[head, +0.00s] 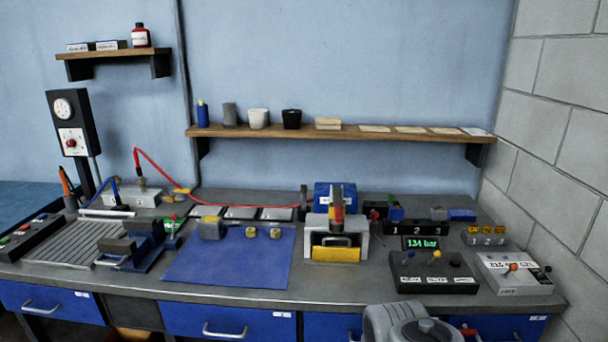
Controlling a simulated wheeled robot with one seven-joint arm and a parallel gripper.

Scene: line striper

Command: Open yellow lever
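A black control box (433,284) near the front right of the bench carries a small lever with a yellow knob (436,254). A blue-knobbed lever (409,255) stands to its left and a dark-knobbed one (456,256) to its right. Another small yellow handle-like part (182,191) sits by the red hose at the back left. The frame does not settle which of these is the yellow lever, and their exact positions are too small to read. A grey part of my own arm shows at the bottom edge, in front of the bench. My gripper's fingers are not visible.
A green display (421,244) reading about 134 bar stands behind the control box. A press-like fixture (336,238) stands left. The blue mat (230,264) is mostly clear. A shelf (350,134) hangs above.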

